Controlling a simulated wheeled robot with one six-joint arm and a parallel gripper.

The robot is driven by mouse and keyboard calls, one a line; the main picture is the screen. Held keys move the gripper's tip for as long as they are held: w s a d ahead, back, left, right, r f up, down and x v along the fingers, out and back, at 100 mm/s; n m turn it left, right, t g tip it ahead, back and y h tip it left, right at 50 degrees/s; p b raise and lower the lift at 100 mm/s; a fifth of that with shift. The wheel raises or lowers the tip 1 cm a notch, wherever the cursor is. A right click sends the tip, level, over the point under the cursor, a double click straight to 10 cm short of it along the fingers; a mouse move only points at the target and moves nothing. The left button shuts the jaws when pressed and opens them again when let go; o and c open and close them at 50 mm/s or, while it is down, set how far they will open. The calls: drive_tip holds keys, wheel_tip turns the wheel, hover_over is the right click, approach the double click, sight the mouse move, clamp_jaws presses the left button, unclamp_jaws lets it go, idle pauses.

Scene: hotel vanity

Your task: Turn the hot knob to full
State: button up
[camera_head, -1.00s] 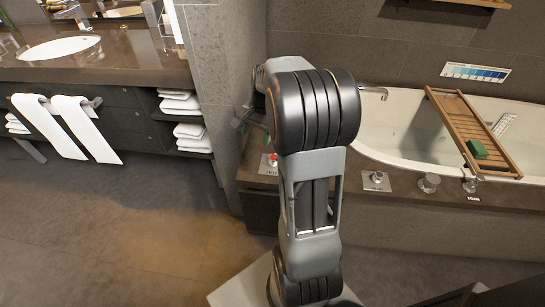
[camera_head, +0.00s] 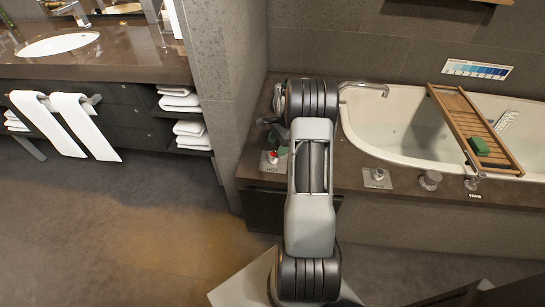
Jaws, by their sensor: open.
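The hot knob (camera_head: 271,156) has a red mark and sits on a light plate lettered HOT, on the tub's stone ledge left of my arm. My gripper (camera_head: 276,143) is small in the view and partly hidden behind my arm. It is open, with its dark and green parts just above and behind the hot knob. I cannot tell whether it touches the knob.
A second knob on a plate (camera_head: 377,178), a round knob (camera_head: 430,180) and another fitting (camera_head: 472,183) line the ledge to the right. The spout (camera_head: 364,86) reaches over the bathtub (camera_head: 400,120). A wooden tray (camera_head: 470,125) spans it.

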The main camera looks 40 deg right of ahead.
sight(273, 154)
drive_tip(key=shift+b+x, duration=0.4)
drive_tip(key=shift+x, duration=2.4)
drive_tip(key=c, duration=0.9)
